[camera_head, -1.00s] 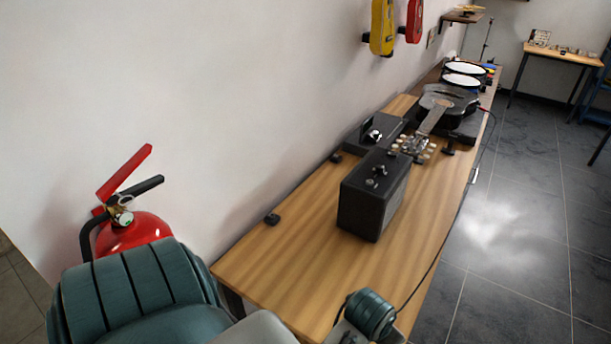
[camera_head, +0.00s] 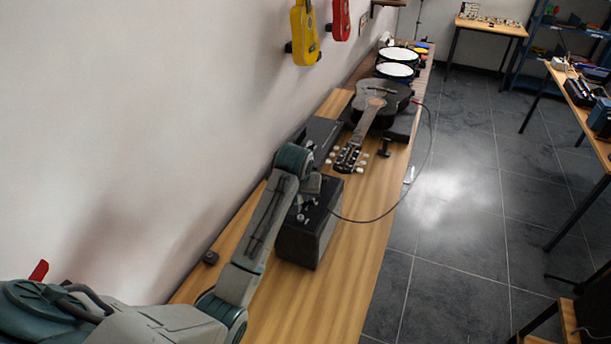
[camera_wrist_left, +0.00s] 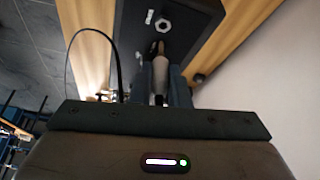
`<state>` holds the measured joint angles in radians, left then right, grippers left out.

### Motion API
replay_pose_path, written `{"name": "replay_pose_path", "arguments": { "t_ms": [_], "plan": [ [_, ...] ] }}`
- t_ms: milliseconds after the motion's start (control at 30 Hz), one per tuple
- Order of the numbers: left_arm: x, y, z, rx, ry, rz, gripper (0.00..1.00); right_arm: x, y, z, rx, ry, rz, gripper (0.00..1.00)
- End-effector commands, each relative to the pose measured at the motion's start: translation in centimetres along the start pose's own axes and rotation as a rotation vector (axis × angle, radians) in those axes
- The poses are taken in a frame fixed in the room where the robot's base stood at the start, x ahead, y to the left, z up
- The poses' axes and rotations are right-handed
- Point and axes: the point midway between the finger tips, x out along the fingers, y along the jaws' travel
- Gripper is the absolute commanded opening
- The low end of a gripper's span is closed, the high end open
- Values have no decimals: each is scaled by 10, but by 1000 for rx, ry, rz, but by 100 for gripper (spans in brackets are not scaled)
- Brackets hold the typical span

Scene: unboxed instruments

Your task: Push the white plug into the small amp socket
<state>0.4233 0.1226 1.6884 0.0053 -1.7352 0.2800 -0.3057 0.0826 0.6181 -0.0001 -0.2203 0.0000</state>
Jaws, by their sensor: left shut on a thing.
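The small black amp (camera_head: 305,247) stands on the wooden bench in the head view. In the left wrist view its dark top (camera_wrist_left: 200,18) bears a light hexagonal ring (camera_wrist_left: 163,25), which looks like the socket. My left gripper (camera_head: 310,187) is over the amp's top, at its far side in the head view. In the left wrist view it is shut on the white plug (camera_wrist_left: 160,72), which points towards the ring and appears a little short of it. Whether the tip touches is unclear. In the head view my gripper hides the plug. My right gripper is out of view.
A black cable (camera_head: 382,219) arcs from near the amp to the dark guitar (camera_head: 378,103), whose headstock lies just beyond the amp. Drums (camera_head: 397,71) stand at the far end. A small black block (camera_head: 210,258) sits near the wall. Bare bench lies in front of the amp.

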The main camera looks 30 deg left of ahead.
Motion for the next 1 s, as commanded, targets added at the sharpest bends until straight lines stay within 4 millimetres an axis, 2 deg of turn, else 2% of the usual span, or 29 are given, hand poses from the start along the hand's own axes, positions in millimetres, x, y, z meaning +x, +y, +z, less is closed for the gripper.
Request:
{"name": "replay_pose_path", "arguments": {
  "t_ms": [167, 700, 1000],
  "plan": [
    [1, -2, -5, -11, -3, -4, 0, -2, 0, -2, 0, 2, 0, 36],
    [40, -2, 12, -10, -2, -3, 0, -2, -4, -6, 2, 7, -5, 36],
    [46, -2, 14, -10, 0, -3, 0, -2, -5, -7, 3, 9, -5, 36]
  ]
}}
